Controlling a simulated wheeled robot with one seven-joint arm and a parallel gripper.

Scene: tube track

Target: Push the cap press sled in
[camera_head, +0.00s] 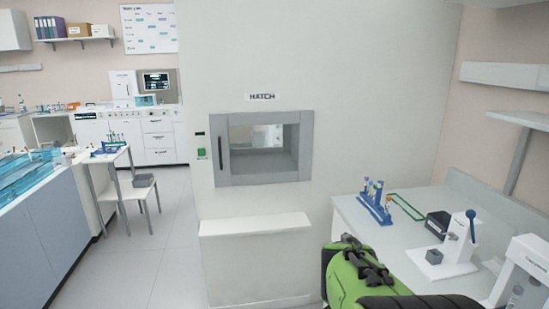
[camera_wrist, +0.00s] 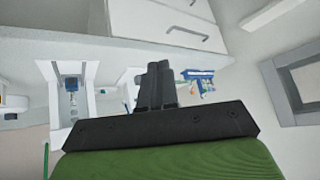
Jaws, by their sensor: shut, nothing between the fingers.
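A white lever press with a blue knob (camera_head: 462,238) stands on the right-hand bench in the head view and looks like the cap press. A small grey block (camera_head: 433,257), which seems to be its sled, sits on the white base, out to the left of the upright. I cannot clearly make out the sled in the wrist view. My gripper (camera_wrist: 160,70) is shut and empty in the wrist view, its two dark fingers together and touching nothing I can see. In the head view my green arm is at the bottom, left of the press; the fingertips cannot be made out.
On the bench are a blue tube rack (camera_head: 375,204), a green outline frame (camera_head: 408,206), a black box (camera_head: 438,223) and a white device (camera_head: 522,272) at the right edge. The hatch (camera_head: 221,178) and its ledge (camera_head: 255,225) are to the left.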

